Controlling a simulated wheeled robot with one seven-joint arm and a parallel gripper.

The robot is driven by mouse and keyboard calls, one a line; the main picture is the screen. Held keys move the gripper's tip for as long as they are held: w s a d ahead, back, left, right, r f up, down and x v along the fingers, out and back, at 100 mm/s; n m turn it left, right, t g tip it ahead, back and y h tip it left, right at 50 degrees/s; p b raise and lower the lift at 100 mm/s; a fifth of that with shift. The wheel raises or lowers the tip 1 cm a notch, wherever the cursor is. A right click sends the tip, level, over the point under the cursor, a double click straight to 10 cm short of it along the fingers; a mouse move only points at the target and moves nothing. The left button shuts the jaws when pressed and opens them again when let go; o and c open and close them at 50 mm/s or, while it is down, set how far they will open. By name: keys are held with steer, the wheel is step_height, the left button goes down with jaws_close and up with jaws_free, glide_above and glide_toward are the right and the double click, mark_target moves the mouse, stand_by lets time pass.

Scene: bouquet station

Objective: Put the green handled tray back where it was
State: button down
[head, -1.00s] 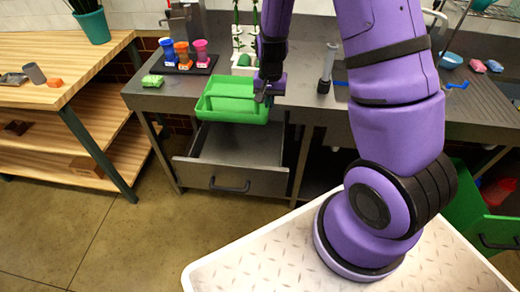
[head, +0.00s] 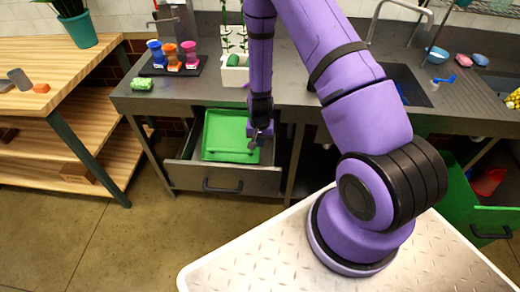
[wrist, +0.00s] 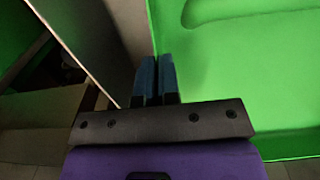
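The green handled tray (head: 228,155) sits inside the open drawer under the counter, roughly level. It also fills the right side of the wrist view (wrist: 240,80). My gripper (head: 257,140) is at the tray's right edge, inside the drawer opening. In the wrist view my gripper's blue fingers (wrist: 156,78) are close together, with the tray's edge running in between them. The fingers hide the gripped part, and the tray's handle is not clear. The drawer (head: 225,181) is pulled out, its front and dark handle facing me.
The counter above holds a rack of coloured pots (head: 172,60), a green sponge (head: 142,84) and a white planter (head: 235,72). A wooden shelf table (head: 85,72) stands at left. A green drawer (head: 478,210) stands open at right.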

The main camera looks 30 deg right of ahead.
steer(key=shift+s+f, duration=0.1)
steer(key=shift+f, duration=2.25)
steer(key=c, duration=1.4)
jaws_free()
steer(key=shift+o, duration=0.2)
